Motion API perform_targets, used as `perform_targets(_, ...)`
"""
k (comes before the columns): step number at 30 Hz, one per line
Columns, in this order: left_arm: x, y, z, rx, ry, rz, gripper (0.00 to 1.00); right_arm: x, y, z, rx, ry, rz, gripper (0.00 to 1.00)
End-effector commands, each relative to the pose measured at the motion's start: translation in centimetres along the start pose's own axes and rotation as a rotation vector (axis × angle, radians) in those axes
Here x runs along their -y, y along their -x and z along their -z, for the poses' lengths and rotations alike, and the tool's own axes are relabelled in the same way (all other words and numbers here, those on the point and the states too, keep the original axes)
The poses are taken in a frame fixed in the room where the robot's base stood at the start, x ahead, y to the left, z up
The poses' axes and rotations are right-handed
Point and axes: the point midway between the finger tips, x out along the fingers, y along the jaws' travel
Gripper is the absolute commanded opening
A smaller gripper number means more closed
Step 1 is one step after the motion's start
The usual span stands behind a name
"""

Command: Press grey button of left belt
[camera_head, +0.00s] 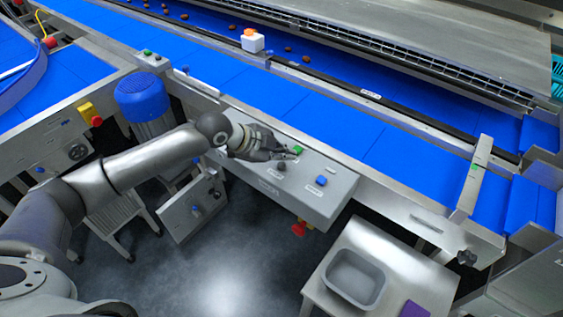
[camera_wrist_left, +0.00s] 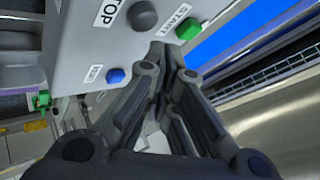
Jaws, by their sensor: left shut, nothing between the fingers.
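A grey control box (camera_head: 325,200) is fixed to the front side of the long blue belt (camera_head: 320,112). It carries a grey button (camera_head: 281,166), a green button (camera_head: 298,149) and a blue button (camera_head: 321,181). In the left wrist view the grey button (camera_wrist_left: 142,15) is beside a STOP label and the green button (camera_wrist_left: 188,27) beside START; the blue button (camera_wrist_left: 115,76) is lower. My left gripper (camera_head: 291,155) is shut and empty. Its fingertips (camera_wrist_left: 163,50) show close to the grey and green buttons; whether they touch the box is unclear. My right gripper is out of view.
A red knob (camera_head: 299,228) sticks out under the box. A grey tray (camera_head: 340,284) stands on a small table at the lower right. A white block with an orange top (camera_head: 252,41) and several dates are farther back. A blue motor (camera_head: 141,96) stands left of my arm.

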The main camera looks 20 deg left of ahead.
Motion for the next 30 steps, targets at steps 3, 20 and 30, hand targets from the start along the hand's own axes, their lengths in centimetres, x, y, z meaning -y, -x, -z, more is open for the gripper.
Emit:
perform_targets(3,0.9,1.2,0.9,-0.001,0.0,0.001,0.0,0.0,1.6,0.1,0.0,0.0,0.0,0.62)
perform_targets(20,2.2,3.0,2.2,0.0,0.0,0.001,0.0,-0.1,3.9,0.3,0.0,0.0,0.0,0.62)
perform_targets(30,2.2,3.0,2.2,0.0,0.0,0.001,0.0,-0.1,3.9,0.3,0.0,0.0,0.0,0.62)
